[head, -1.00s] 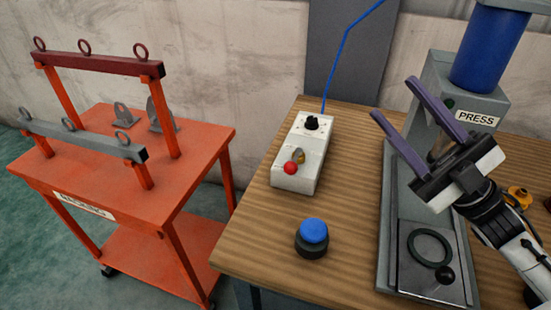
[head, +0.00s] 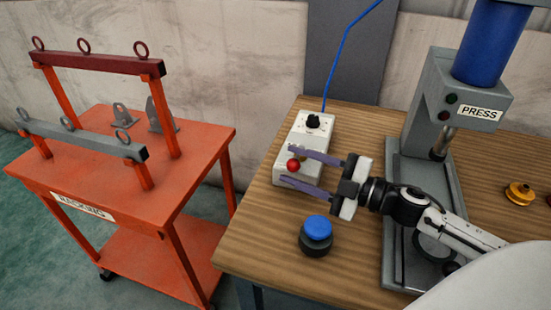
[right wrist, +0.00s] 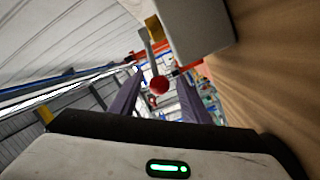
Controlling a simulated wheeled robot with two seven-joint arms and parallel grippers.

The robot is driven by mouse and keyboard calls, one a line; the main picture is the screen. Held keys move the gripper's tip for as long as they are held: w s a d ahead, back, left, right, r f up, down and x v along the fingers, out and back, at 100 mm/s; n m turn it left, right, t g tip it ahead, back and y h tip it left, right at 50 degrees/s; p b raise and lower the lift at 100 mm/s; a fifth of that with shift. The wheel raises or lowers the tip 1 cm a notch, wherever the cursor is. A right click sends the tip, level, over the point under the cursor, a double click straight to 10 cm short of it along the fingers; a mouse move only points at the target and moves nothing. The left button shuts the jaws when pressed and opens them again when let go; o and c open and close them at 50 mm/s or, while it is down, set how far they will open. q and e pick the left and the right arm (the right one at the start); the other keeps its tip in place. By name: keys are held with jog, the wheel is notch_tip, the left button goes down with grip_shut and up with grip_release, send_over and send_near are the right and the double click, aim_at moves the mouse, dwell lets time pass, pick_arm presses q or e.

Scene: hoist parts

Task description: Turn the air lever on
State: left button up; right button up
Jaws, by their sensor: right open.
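The air lever has a red ball knob (head: 293,165) and sits on a white box (head: 318,143) on the table. In the head view the knob lies between the two purple fingers of my right gripper (head: 286,165), near their tips. The gripper is open and reaches in from the right. In the right wrist view the red knob (right wrist: 159,85) shows between the spread fingers, with the grey lever stem (right wrist: 150,58) running up to a brass fitting (right wrist: 154,29) beside the box (right wrist: 196,28). I cannot tell whether a finger touches the knob. My left gripper is out of view.
A blue button on a black base (head: 317,230) stands just below the gripper. The press (head: 457,107) rises to the right on the wooden table (head: 262,237). A blue hose (head: 334,70) goes up behind the box. An orange cart (head: 195,150) stands left.

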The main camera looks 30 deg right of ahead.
jog(key=shift+x, duration=2.55)
grip_shut()
